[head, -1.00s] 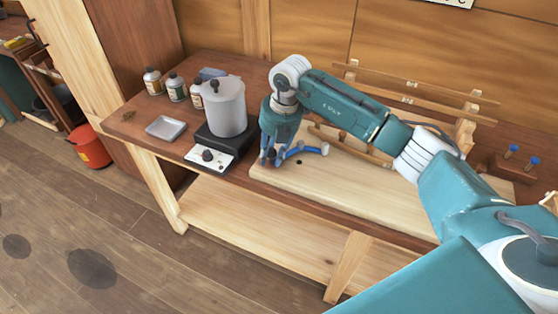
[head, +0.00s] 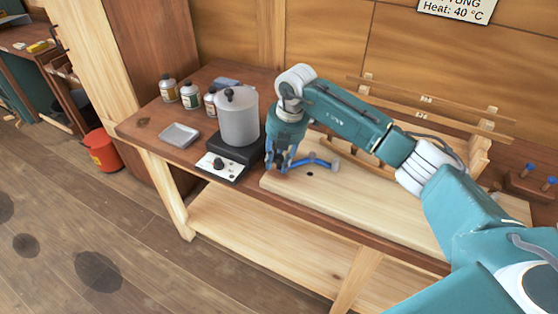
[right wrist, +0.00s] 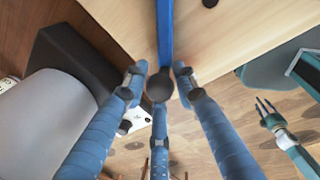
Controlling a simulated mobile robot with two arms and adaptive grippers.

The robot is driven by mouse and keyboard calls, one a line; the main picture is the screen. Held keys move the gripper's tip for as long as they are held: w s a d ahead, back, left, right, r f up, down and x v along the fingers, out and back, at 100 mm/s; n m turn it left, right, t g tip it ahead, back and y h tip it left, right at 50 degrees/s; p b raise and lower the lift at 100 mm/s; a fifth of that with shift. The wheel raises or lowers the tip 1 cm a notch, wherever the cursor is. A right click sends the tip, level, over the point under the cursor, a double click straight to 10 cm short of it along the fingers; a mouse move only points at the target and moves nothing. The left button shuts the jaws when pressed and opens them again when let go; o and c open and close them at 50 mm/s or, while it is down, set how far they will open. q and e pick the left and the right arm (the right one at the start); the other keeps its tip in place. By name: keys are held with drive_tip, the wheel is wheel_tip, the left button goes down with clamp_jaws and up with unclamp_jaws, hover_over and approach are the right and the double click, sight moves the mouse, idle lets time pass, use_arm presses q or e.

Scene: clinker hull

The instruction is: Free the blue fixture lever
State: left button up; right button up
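The blue fixture lever (head: 318,161) lies along the left part of a pale wooden board. Its far end is grey-white. My right gripper (head: 277,168) is at the lever's near, left end, pointing down. In the right wrist view, the blue bar (right wrist: 166,35) runs down from the top edge to a dark round knob (right wrist: 160,88). The gripper's three fingers are drawn in close around this knob and look shut on it; exact contact is hard to see. My left gripper (right wrist: 272,118) shows at the right of the right wrist view, away from the lever, with fingers apart.
The board (head: 370,215) has a dark hole (head: 310,174) beside the lever. A grey pot (head: 239,118) on a dark heater (head: 222,166) stands close left of my right gripper. A metal tray (head: 180,135) and several bottles are farther left. A wooden rack stands behind the board.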

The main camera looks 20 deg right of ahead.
drive_tip(key=shift+o, duration=1.4)
drive_tip(key=shift+w+a, duration=0.1)
drive_tip(key=shift+a, duration=0.1)
wheel_tip(320, 180, up, 12)
drive_tip(key=s+d, duration=0.1)
drive_tip(key=s, duration=0.1)
drive_tip(key=shift+f, duration=0.1)
